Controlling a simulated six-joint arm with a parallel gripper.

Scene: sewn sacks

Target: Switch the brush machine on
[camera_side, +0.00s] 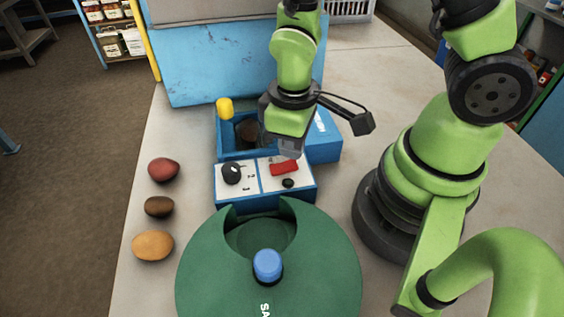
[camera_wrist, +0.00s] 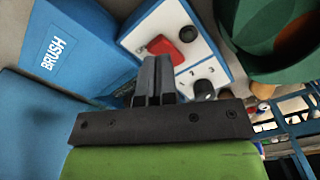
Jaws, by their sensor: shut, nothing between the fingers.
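The brush machine is a blue box (camera_side: 323,145) behind a white control panel (camera_side: 264,187); its "BRUSH" label (camera_wrist: 60,52) shows in the wrist view. The panel has a red switch (camera_side: 284,168), also in the wrist view (camera_wrist: 165,49). Nearby are a small black button (camera_side: 288,183) and a black knob (camera_side: 232,173) with numbers beside it. My gripper (camera_side: 287,153) is shut and empty, pointing down just behind the red switch. In the wrist view its fingertips (camera_wrist: 154,62) are close to the switch's edge; I cannot tell whether they touch it. The switch's setting is unclear.
A blue trough (camera_side: 228,143) with a brown lump and a yellow knob (camera_side: 225,107) lies behind the panel. A green drum (camera_side: 215,270) with a blue knob (camera_side: 267,265) stands in front. Red (camera_side: 163,169), brown (camera_side: 158,207) and yellow (camera_side: 152,245) lumps lie left.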

